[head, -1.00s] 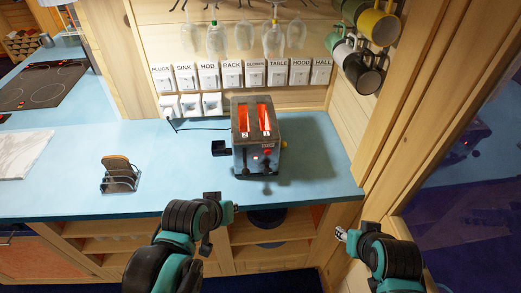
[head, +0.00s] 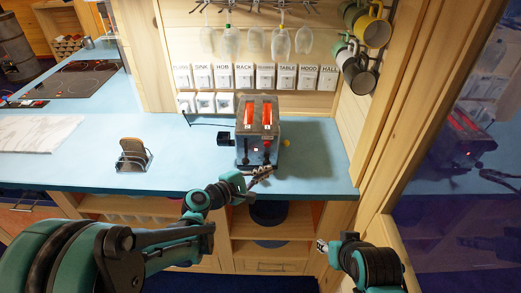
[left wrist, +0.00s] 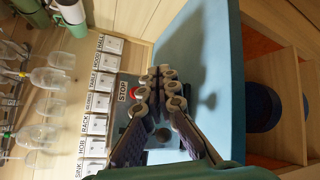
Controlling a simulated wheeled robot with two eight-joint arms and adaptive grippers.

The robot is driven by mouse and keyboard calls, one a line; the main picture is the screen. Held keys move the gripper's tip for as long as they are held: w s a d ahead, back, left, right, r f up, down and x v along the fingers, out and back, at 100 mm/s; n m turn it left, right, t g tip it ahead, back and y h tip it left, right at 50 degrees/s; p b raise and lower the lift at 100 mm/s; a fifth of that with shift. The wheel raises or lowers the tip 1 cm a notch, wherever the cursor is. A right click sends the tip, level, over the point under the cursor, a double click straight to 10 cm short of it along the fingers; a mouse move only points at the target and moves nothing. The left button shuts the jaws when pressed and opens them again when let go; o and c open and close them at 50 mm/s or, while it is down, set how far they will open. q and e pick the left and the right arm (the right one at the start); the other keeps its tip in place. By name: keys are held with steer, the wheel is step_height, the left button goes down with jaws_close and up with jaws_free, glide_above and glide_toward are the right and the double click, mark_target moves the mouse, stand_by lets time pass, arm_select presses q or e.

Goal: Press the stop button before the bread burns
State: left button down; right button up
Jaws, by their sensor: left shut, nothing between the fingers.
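The toaster (head: 242,130) stands on the blue counter with its two slots glowing orange-red. In the left wrist view, a STOP label (left wrist: 123,90) shows beside a red button (left wrist: 137,91), which is partly hidden behind my fingers. My left gripper (head: 264,170) is shut and empty, just in front of the toaster's lower front; its fingers fill the middle of the left wrist view (left wrist: 161,76). I cannot tell whether the fingertips touch the toaster. My right gripper (head: 322,246) is low, in front of the counter at the right, too small to read.
A toast rack (head: 133,158) with bread stands left on the counter (head: 190,160). Labelled switches (head: 243,78) line the back wall, with glasses (head: 228,42) above. Mugs (head: 376,33) hang at the right by a window. The counter is clear right of the toaster.

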arm_select(q)
steer(key=shift+w, duration=0.15)
steer(key=w, duration=0.8)
steer(key=shift+w, duration=0.3)
steer(key=shift+w, duration=0.15)
stand_by(1.4)
steer(key=shift+w, duration=0.3)
steer(key=shift+w, duration=0.55)
stand_by(0.6)
steer(key=shift+s+b, duration=0.2)
steer(key=shift+b, duration=0.1)
steer(key=shift+s, duration=0.8)
steer(key=shift+s, duration=0.1)
steer(key=shift+s, duration=2.4)
